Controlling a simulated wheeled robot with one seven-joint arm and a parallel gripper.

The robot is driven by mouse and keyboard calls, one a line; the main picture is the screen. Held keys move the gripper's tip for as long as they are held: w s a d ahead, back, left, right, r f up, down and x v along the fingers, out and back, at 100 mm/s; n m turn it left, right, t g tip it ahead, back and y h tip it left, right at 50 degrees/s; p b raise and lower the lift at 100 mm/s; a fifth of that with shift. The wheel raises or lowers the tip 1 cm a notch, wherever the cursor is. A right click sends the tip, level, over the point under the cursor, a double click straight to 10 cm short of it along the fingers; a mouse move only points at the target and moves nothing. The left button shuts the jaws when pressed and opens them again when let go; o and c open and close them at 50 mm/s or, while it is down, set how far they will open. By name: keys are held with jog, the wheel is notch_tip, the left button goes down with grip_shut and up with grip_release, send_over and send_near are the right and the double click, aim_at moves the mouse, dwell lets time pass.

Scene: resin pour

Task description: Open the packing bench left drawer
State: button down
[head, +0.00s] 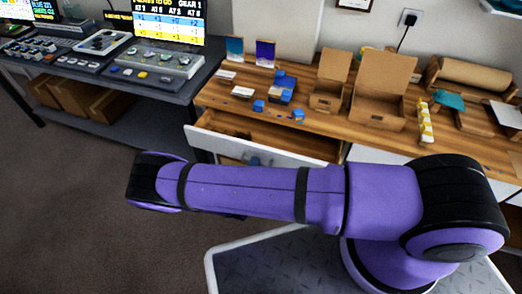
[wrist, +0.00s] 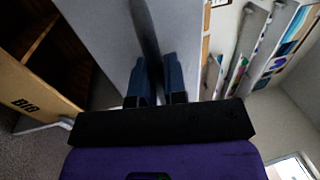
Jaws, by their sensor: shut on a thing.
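The left drawer of the packing bench (head: 420,142) stands partly open in the head view, with its pale front (head: 245,147) out from the bench and its wooden inside (head: 270,134) showing. In the wrist view the pale drawer front (wrist: 100,30) runs past my gripper. My gripper (wrist: 153,75) has its blue fingers closed on the dark bar handle (wrist: 145,30) of that front. In the head view my own arm hides most of the gripper and the lower drawer front.
Small boxes, blue items (head: 284,82) and open cartons (head: 380,92) stand on the bench top. A dark desk (head: 160,85) with screens stands at the left, brown cartons (head: 80,97) under it. The carpet (head: 60,190) at the left is clear.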

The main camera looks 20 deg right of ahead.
jog(key=r+v, duration=0.1)
jog(key=v, duration=0.6)
jog(key=shift+s+a, duration=0.3)
jog(key=shift+s, duration=0.1)
jog(key=shift+r, duration=0.1)
jog(key=c, duration=1.2)
grip_release()
jog(key=shift+a, duration=0.1)
jog(key=v, duration=1)
jog(key=shift+s+a, duration=0.2)
jog(key=shift+s, duration=0.15)
